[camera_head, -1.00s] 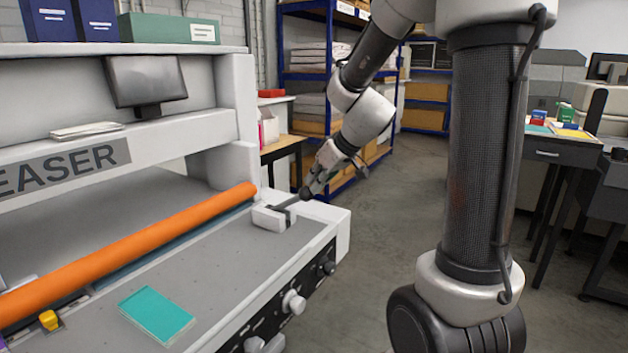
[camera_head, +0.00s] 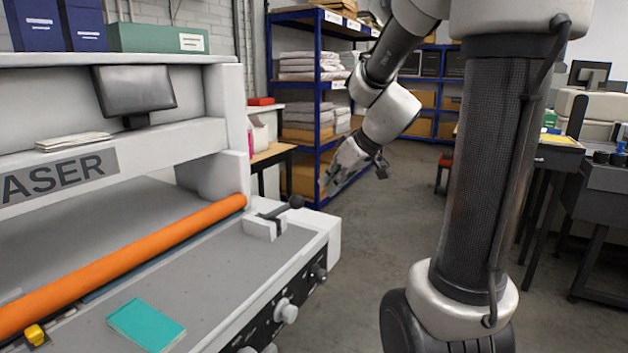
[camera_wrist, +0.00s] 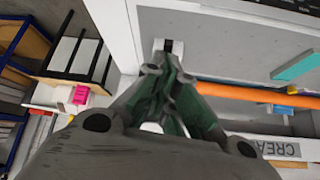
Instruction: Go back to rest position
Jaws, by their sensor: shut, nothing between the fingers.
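My gripper (camera_head: 334,176) hangs in the air at the end of my arm, to the right of the creaser's lever and apart from it in the head view. In the wrist view my gripper (camera_wrist: 165,72) is shut with its fingers together and nothing between them. In the wrist view the fingers overlap part of that block, so most of the lever is hidden there.
The creaser (camera_head: 205,262) fills the left, with an orange roller (camera_head: 130,268) and a teal booklet (camera_head: 146,325) on its bed. Blue shelving (camera_head: 318,100) stands behind my gripper. A dark table (camera_head: 560,160) is at the right. The floor between is clear.

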